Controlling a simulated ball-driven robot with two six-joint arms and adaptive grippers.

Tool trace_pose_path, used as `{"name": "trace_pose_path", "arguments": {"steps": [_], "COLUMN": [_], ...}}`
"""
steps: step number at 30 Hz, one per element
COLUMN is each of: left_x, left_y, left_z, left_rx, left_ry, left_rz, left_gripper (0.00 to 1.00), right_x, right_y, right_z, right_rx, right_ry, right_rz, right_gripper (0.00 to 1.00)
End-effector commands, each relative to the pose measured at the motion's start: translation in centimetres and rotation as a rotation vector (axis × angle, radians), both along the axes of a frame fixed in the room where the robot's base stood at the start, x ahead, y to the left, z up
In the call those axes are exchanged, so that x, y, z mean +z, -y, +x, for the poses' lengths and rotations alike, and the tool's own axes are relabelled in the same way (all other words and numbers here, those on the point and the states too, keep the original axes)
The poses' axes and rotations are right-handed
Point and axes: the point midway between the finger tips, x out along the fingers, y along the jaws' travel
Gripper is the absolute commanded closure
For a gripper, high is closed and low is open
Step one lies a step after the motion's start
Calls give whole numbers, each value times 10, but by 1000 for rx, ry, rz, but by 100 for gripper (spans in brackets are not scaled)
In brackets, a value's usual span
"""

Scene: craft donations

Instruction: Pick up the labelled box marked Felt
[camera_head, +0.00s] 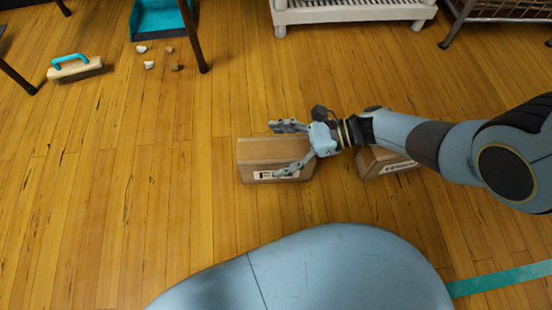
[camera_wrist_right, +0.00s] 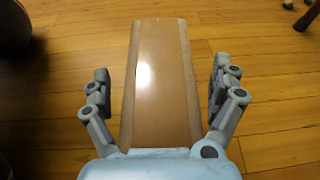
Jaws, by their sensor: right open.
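A brown cardboard box (camera_head: 262,150) stands on the wooden floor in front of my base. Its white label starts with "F"; my gripper covers the rest. My right gripper (camera_head: 287,149) is open above this box, with its fingers spread across the box's top. In the right wrist view the box's taped top (camera_wrist_right: 160,80) runs between the two open fingers (camera_wrist_right: 163,100), with a gap on either side. My left gripper is not in view.
A second labelled box (camera_head: 380,162) stands to the right, partly under my right arm. A brush (camera_head: 75,70) and a teal dustpan (camera_head: 158,18) with small crumpled bits lie at the upper left. A pale slatted rack (camera_head: 350,12) stands at the back. Floor left of the box is clear.

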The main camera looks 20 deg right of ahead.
Motion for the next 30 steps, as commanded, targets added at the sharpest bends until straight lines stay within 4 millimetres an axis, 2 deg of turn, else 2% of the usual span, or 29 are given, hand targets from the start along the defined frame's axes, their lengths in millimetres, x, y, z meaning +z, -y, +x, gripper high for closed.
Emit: {"name": "trace_pose_path", "arguments": {"steps": [2, 21, 30], "left_x": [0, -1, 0], "left_y": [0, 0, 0], "left_z": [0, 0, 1], "left_rx": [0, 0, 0], "left_ry": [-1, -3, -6], "left_rz": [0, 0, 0], "left_gripper": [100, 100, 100], "right_x": [0, -1, 0], "right_y": [0, 0, 0], "right_z": [0, -2, -2], "right_rx": [0, 0, 1], "right_ry": [1, -4, -4], "right_rz": [0, -1, 0], "right_gripper": [6, 89, 89]}}
